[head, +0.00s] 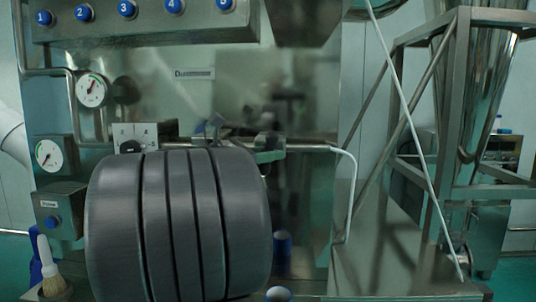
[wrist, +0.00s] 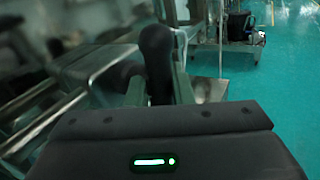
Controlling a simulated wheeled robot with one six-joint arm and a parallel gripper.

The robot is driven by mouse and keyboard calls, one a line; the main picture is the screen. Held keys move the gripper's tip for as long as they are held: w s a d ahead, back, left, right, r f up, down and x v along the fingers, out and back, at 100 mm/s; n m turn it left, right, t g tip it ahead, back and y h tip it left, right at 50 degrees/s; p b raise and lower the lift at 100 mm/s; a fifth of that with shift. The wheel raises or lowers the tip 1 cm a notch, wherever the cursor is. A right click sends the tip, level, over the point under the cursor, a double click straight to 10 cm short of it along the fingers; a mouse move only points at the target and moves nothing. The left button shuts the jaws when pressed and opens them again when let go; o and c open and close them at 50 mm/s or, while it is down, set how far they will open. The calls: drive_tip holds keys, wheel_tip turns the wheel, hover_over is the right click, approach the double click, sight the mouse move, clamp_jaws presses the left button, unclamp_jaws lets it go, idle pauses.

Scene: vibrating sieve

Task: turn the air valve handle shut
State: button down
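In the wrist view a dark, rounded, upright handle (wrist: 157,62) stands just beyond my gripper (wrist: 160,92), between what look like its two fingers. I take it for the air valve handle, but the view is dark and blurred. Whether the fingers touch it or stand apart from it cannot be told. In the head view a horizontal air pipe (head: 308,148) runs to dark fittings around the middle. My large ridged arm link covers much of this area, and the valve handle cannot be made out clearly there.
Two pressure gauges (head: 92,90) and a row of numbered blue buttons (head: 126,9) are on the left and top. A brush (head: 52,270) stands at lower left. A steel frame (head: 455,100) with a hopper is at right. Open green floor (wrist: 285,80) shows at right in the wrist view.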

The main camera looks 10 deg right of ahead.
drive_tip(key=shift+n+t+h+b, duration=0.3)
drive_tip(key=shift+n+t+h, duration=0.3)
drive_tip(key=shift+n+h, duration=0.45)
drive_tip(key=c, duration=1.3)
unclamp_jaws()
drive_tip(key=b+v, duration=0.2)
drive_tip(key=v, duration=1.2)
drive_tip(key=shift+w+d+f, duration=0.1)
drive_tip(key=shift+d, duration=0.05)
drive_tip(key=p+x, duration=0.2)
drive_tip(key=x, duration=1.1)
drive_tip(key=shift+d+r, duration=0.2)
drive_tip(key=shift+d, duration=0.1)
